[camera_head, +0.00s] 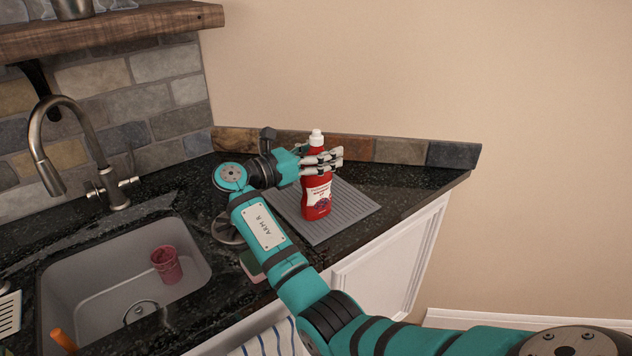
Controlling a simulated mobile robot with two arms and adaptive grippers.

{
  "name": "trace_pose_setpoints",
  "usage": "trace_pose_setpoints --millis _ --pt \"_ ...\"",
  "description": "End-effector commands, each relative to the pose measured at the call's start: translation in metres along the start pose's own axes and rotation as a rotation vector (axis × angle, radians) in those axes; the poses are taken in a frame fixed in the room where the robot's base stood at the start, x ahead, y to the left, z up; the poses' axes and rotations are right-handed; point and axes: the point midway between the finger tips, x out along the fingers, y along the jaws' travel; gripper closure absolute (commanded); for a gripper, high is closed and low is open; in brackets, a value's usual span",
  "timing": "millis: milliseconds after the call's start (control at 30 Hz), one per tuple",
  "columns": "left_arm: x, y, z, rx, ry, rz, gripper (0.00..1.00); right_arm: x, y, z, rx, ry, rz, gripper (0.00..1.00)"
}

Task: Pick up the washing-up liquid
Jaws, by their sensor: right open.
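The washing-up liquid appears to be the red bottle (317,203) with a white cap and a pale label. It stands upright on a grey ribbed mat (352,207) on the counter. My right gripper (335,157) is open, its pale fingers at the bottle's upper part, below the cap. The fingers hide part of the bottle's shoulder, and I cannot tell whether they touch it. My left gripper is out of view.
A sink (100,300) with a reddish cup (166,265) inside lies at the left, under a tall tap (75,150). A low stone upstand (400,151) and wall close off the back. A wooden shelf (110,30) hangs at upper left. The mat's right side is clear.

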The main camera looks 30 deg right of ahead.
Motion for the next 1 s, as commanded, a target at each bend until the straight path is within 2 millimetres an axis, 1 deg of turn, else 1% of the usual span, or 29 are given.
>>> trace_pose_setpoints --millis 33,133,367,800,1000 --pt "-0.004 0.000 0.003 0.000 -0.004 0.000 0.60 0.009 -0.001 0.002 0.000 -0.001 -0.004 0.42" --pt "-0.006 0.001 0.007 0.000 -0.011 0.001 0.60 0.020 0.000 0.001 0.000 -0.001 -0.002 0.42" --pt "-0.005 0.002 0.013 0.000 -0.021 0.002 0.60 0.022 0.000 0.000 0.001 0.000 -0.001 0.42" --pt "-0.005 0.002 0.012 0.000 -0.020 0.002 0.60 0.021 0.000 0.000 0.001 0.000 0.000 0.99" --pt "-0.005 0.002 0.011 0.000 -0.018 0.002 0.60 0.021 0.000 0.000 0.001 0.000 0.000 1.00"
